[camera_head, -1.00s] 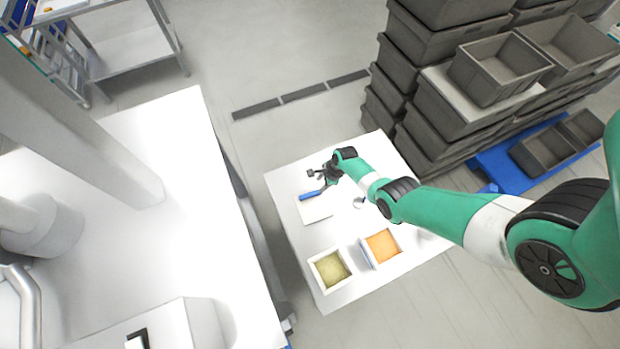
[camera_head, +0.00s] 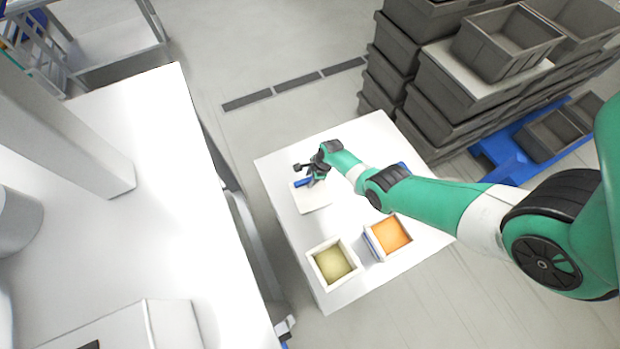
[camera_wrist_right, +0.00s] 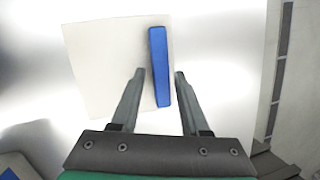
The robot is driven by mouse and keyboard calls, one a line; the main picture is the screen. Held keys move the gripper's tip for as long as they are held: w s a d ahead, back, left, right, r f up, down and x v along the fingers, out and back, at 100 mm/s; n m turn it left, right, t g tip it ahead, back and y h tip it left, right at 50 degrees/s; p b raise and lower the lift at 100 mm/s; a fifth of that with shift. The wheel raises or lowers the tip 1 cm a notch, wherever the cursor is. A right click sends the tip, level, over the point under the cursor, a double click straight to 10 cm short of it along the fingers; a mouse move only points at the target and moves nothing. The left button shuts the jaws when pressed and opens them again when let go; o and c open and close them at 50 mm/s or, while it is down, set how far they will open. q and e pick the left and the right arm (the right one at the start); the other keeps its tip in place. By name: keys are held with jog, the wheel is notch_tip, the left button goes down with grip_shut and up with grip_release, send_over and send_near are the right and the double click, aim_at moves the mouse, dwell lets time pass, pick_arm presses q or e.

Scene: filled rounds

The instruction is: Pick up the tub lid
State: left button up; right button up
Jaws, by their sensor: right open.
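The tub lid, a flat cream-white square (camera_head: 316,199) with a blue bar (camera_head: 303,183) along one edge, lies on the white table. In the right wrist view the lid (camera_wrist_right: 105,65) is at upper left, with its blue bar (camera_wrist_right: 158,60) upright in the picture. My right gripper (camera_wrist_right: 159,73) is open. Its fingers show on either side of the bar, apart from it; how far above it they are, I cannot tell. In the head view the right gripper (camera_head: 311,177) is over the bar and partly hides it. My left gripper is not in view.
Two square tubs stand near the table's front: one with yellow-green filling (camera_head: 333,262), one with orange filling (camera_head: 391,234) and a blue side. Grey crates (camera_head: 450,95) are stacked behind the table at right. A large white worktop (camera_head: 170,220) stands at left.

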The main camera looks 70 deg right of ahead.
jog(key=shift+w+f, duration=0.1)
jog(key=shift+c, duration=0.3)
grip_shut()
jog(key=shift+r+p, duration=0.35)
jog(key=shift+p, duration=0.2)
notch_tip(320, 180, up, 4)
jog(key=p, duration=0.4)
jog(key=shift+a+f, duration=0.1)
notch_tip(320, 180, up, 6)
jog(key=f+p, duration=0.1)
jog(key=p, duration=0.7)
send_over(314, 193)
jog(key=s+a+r+p, duration=0.3)
jog(key=s+a+p, duration=0.2)
jog(key=s+a, duration=0.1)
jog(key=shift+s+a+r, duration=0.25)
jog(key=shift+a, duration=0.1)
